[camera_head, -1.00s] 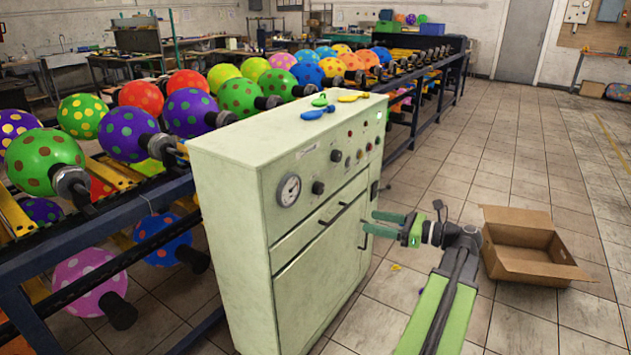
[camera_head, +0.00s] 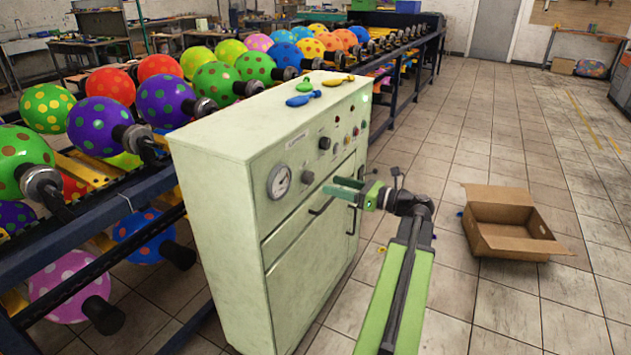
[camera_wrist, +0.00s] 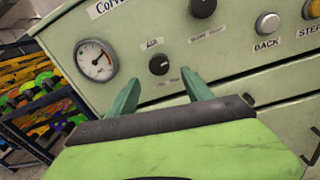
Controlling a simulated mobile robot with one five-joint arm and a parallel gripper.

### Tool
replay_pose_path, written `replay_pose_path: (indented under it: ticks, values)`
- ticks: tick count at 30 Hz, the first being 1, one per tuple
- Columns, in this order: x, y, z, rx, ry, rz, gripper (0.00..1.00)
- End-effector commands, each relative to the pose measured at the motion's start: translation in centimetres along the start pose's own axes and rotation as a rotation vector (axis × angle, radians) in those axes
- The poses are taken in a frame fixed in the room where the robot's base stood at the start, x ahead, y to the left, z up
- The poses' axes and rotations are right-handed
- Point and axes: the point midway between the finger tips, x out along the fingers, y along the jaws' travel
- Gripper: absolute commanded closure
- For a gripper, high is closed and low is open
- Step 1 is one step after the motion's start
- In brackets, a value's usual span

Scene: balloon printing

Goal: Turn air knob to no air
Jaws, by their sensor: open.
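The pale green control cabinet (camera_head: 230,190) stands in the middle of the head view. Its front panel holds a round gauge (camera_head: 279,181) and a black air knob (camera_head: 307,177) to the right of it. In the wrist view the air knob (camera_wrist: 158,65) sits below a label that looks like "AIR", right of the gauge (camera_wrist: 96,60). My gripper (camera_head: 345,189) is open and empty, in front of the panel, right of and slightly below the air knob in the head view. In the wrist view the knob appears between and beyond the two green fingers (camera_wrist: 158,92), apart from them.
Another black knob (camera_head: 324,143) sits farther along the panel, with several buttons beyond it. Uninflated balloons (camera_head: 303,98) lie on the cabinet top. A cabinet handle (camera_head: 320,206) is below the panel. An open cardboard box (camera_head: 510,222) stands on the floor at right.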

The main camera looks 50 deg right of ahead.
Motion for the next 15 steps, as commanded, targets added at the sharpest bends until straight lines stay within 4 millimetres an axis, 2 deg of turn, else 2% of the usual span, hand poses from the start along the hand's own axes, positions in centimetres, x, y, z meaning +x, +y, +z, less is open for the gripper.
replay_pose_path:
  ticks: [1, 6, 10, 15]
  values:
    - [1.4, 0.1, 0.0, 0.000, 0.001, 0.005, 0.41]
    - [4.8, 0.1, 0.0, 0.000, 0.001, 0.005, 0.41]
    - [6.4, 0.1, 0.0, 0.000, 0.001, 0.004, 0.41]
    - [6.9, 0.1, 0.0, 0.000, 0.000, 0.002, 0.41]
